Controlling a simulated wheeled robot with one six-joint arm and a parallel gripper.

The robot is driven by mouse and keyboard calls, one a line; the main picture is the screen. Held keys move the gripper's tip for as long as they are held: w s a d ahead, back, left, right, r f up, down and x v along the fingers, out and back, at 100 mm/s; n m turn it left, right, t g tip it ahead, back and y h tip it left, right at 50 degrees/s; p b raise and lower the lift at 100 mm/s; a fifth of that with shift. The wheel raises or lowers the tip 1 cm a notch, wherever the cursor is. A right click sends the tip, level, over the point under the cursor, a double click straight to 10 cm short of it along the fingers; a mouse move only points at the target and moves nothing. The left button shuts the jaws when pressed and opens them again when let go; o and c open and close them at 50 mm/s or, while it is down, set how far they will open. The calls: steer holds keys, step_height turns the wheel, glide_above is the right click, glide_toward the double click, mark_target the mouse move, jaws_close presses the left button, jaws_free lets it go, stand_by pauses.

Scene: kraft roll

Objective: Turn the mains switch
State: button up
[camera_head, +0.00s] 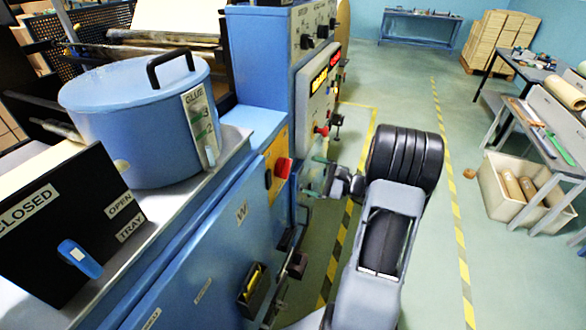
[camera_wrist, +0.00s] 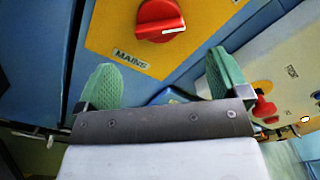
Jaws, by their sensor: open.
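The mains switch is a red rotary knob (camera_wrist: 161,19) with a white line on it. It sits on a yellow plate (camera_wrist: 112,30) lettered MAINS. In the head view the red knob (camera_head: 283,168) shows on the side of the blue machine. My gripper (camera_wrist: 162,88) is open, with its two green pads apart and nothing between them. The knob lies beyond the fingertips in the wrist view, apart from them. In the head view my gripper (camera_head: 318,176) is right of the knob, beside the machine's side, partly hidden by my wrist.
A control panel (camera_head: 318,85) with lit displays and a red knob (camera_head: 321,130) stands beyond the switch. A blue glue pot (camera_head: 135,130) and a black box (camera_head: 60,225) with a blue lever are on the machine at left. Open floor (camera_head: 410,80) lies to the right.

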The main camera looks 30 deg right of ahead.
mark_target(284, 168)
steer(key=p+x, duration=0.1)
steer(key=x, duration=0.6)
steer(key=shift+s, duration=0.1)
steer(key=shift+c, duration=0.2)
steer(key=c, duration=0.9)
steer(key=shift+f, duration=0.1)
